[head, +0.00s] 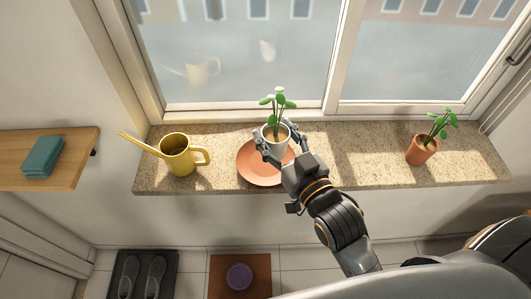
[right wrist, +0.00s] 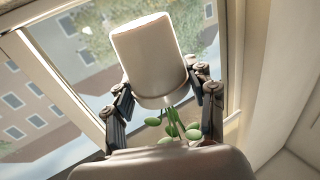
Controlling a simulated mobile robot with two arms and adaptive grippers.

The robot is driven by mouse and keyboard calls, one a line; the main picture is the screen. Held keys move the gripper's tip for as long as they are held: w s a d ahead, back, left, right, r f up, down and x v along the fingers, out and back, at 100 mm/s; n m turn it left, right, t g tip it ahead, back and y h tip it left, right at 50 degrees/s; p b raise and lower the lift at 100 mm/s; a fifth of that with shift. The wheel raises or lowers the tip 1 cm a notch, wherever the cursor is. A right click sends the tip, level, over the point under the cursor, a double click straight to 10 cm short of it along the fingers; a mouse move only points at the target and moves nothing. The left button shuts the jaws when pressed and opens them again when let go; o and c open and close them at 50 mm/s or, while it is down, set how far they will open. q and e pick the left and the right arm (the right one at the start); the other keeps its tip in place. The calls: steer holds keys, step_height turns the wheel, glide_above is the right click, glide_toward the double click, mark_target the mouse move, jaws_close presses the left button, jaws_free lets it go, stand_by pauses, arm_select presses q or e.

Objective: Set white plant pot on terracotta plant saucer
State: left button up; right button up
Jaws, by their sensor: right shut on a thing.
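The white plant pot (head: 276,138) holds a green leafy plant and is upright in the head view, over the terracotta plant saucer (head: 262,176) on the windowsill. My right gripper (head: 277,136) is shut on the pot, with a finger on either side. In the right wrist view the pot (right wrist: 152,58) shows between the two fingers (right wrist: 158,88), with its leaves below. The saucer's front and left parts are bare. I cannot tell whether the pot's base touches the saucer, as the gripper hides part of it. My left gripper is not in view.
A yellow watering can (head: 176,155) stands left of the saucer. A terracotta pot with a plant (head: 421,150) stands further right on the stone windowsill (head: 345,165). The window is close behind. A wooden shelf (head: 75,150) with folded green cloths (head: 43,157) is at the left.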

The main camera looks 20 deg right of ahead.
mark_target(267, 138)
steer(key=shift+w+a+f, duration=0.35)
steer(key=shift+w+f, duration=0.4)
steer(key=shift+f, duration=0.15)
steer(key=shift+w+a+f, duration=0.2)
steer(key=shift+w+f, duration=0.2)
steer(key=shift+f, duration=0.15)
step_height(267, 138, down, 2)
steer(key=shift+a+f+p, duration=0.1)
steer(key=shift+f+p, duration=0.1)
steer(key=shift+p, duration=0.4)
steer(key=shift+f, duration=0.3)
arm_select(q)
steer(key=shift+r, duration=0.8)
arm_select(e)
steer(key=shift+f, duration=0.1)
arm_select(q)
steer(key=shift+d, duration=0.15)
arm_select(e)
steer(key=shift+f, duration=0.1)
steer(key=o, duration=1.3)
